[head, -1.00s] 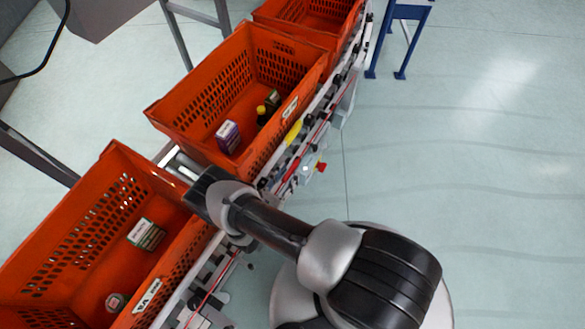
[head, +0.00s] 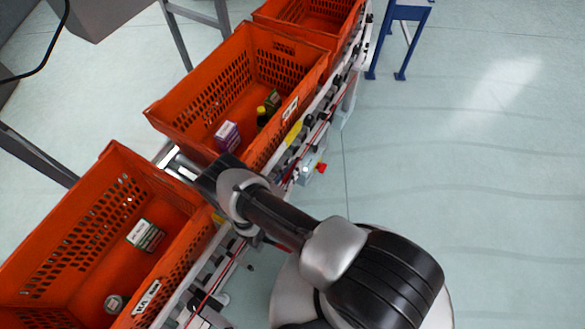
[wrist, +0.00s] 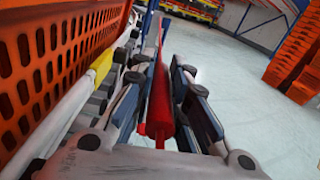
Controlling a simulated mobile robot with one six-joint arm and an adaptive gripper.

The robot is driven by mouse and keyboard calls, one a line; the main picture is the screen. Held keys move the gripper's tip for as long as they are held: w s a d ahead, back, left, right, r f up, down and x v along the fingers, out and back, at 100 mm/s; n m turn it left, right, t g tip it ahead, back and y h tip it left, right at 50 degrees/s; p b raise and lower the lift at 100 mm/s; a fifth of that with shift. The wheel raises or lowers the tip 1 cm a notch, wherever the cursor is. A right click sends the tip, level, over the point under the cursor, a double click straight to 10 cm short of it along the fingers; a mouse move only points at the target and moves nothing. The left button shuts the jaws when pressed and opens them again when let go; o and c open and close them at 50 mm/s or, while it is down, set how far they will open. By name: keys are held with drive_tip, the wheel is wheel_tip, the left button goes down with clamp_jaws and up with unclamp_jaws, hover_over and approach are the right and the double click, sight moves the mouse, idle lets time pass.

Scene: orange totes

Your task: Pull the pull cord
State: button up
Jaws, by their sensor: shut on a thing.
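The red pull cord (head: 208,302) runs along the near side of the conveyor, beside the orange totes. In the wrist view a red cord part (wrist: 159,105) lies lengthwise between the two fingers of my gripper (wrist: 162,92). The fingers are shut on it, one on each side. In the head view my arm covers the middle stretch of the cord, and my fingertips are hidden below my wrist.
A front tote (head: 112,160) and a middle tote (head: 190,85) hold small boxes and bottles. A red button (head: 321,168) sits on the conveyor's side. A blue stand (head: 400,40) is at the back. The floor (head: 480,180) to the right is clear.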

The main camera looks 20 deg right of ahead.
clamp_jaws()
drive_tip(key=s+d, duration=0.4)
drive_tip(key=shift+s+d, duration=0.15)
drive_tip(key=shift+s, duration=0.2)
drive_tip(key=o, duration=0.6)
unclamp_jaws()
drive_tip(key=shift+f, duration=0.1)
drive_tip(key=shift+o, duration=0.2)
drive_tip(key=shift+s, duration=0.1)
